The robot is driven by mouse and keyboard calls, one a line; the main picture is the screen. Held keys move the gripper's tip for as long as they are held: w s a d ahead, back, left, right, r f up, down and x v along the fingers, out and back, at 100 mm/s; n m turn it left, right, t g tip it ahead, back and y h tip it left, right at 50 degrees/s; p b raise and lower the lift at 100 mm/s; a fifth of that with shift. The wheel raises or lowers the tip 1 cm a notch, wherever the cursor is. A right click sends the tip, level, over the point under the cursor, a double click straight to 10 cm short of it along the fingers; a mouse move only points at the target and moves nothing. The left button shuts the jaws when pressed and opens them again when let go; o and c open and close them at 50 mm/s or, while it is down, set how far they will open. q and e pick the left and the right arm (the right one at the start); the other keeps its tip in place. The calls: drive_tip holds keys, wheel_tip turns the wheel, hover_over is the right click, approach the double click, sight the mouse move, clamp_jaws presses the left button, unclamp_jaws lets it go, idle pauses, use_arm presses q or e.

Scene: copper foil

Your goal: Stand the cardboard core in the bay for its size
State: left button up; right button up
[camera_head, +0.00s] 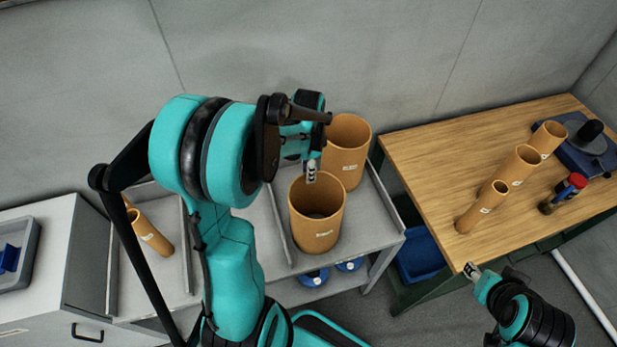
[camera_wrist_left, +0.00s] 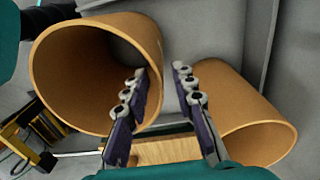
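A wide cardboard core (camera_head: 316,225) with a white label stands upright in the right-hand bay of the grey divided tray (camera_head: 365,225). Another wide core (camera_head: 347,150) stands behind it. My left gripper (camera_head: 311,170) points down at the near core's rim. In the left wrist view my left gripper (camera_wrist_left: 162,85) is open, its fingers apart on either side of one core's rim (camera_wrist_left: 60,50); the other core (camera_wrist_left: 240,115) is to the right. I cannot tell whether the fingers touch the wall. A narrow core (camera_head: 152,235) leans in the left bay. My arm hides most of the middle bay. My right gripper (camera_head: 472,270) is low by the table, its opening unclear.
The wooden table (camera_head: 430,150) at right holds three cores (camera_head: 483,206) (camera_head: 518,165) (camera_head: 548,138), a red-topped item (camera_head: 565,193) and a blue device (camera_head: 590,150). A blue bin (camera_head: 418,255) is under it. A grey cabinet (camera_head: 50,260) stands at left.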

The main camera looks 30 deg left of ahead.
use_arm(q)
wheel_tip(320, 180, up, 7)
drive_tip(key=shift+f+p, duration=0.15)
drive_tip(key=shift+p, duration=0.3)
drive_tip(key=s+d+r+n+t, duration=0.3)
drive_tip(key=s+d+n, duration=0.1)
drive_tip(key=s+d, duration=0.1)
drive_tip(key=s+d+r+n+t, duration=0.3)
drive_tip(key=s+d+n+t, duration=0.1)
drive_tip(key=d, duration=0.4)
drive_tip(key=shift+s, duration=0.6)
drive_tip(key=shift+f, duration=0.1)
